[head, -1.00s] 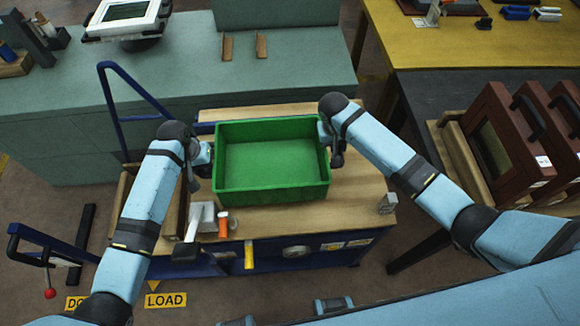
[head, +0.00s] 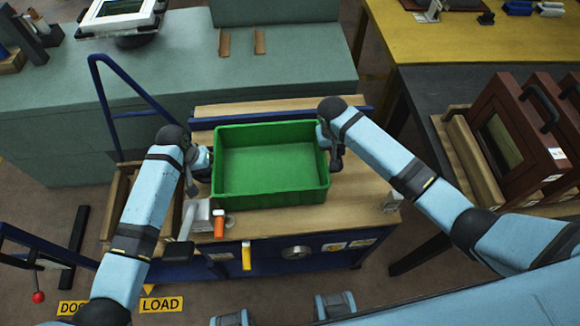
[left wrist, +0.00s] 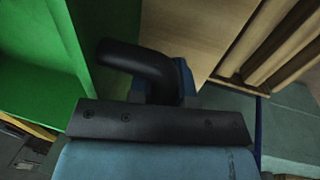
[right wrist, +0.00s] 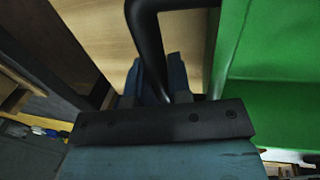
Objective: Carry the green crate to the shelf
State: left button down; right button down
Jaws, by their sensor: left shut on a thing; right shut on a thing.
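The green crate (head: 271,190) is open-topped, looks empty and level, and is over the wooden top of a blue cart; I cannot tell whether it touches. My left gripper (head: 201,160) is at its left end and my right gripper (head: 331,148) at its right end. Both are shut on its black handles, which show in the left wrist view (left wrist: 135,60) and right wrist view (right wrist: 147,40). The crate's green walls also show beside them in the left wrist view (left wrist: 50,60) and right wrist view (right wrist: 270,100). I cannot pick out the shelf.
The cart top (head: 345,205) has bare wood around the crate. A white-and-orange item (head: 219,224) stands at its front left. A blue push handle (head: 105,100) rises at left. A teal bench (head: 300,85) is behind; a dark table (head: 430,90) with brown cases (head: 520,130) is right.

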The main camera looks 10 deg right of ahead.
pick_arm(q)
jog(key=c, duration=1.1)
grip_release()
pick_arm(e)
jog(key=c, duration=1.1)
grip_release()
pick_arm(q)
jog(key=shift+o, duration=0.2)
pick_arm(e)
jog(key=shift+o, duration=0.2)
jog(key=shift+r, duration=0.1)
pick_arm(q)
notch_tip(320, 180, up, 12)
jog(key=a, duration=0.2)
jog(key=shift+a+f, duration=0.15)
jog(key=shift+a, duration=0.05)
pick_arm(e)
notch_tip(320, 180, up, 12)
jog(key=a, duration=0.2)
jog(key=shift+a+f, duration=0.15)
jog(key=shift+f, duration=0.05)
jog(key=shift+f, duration=0.1)
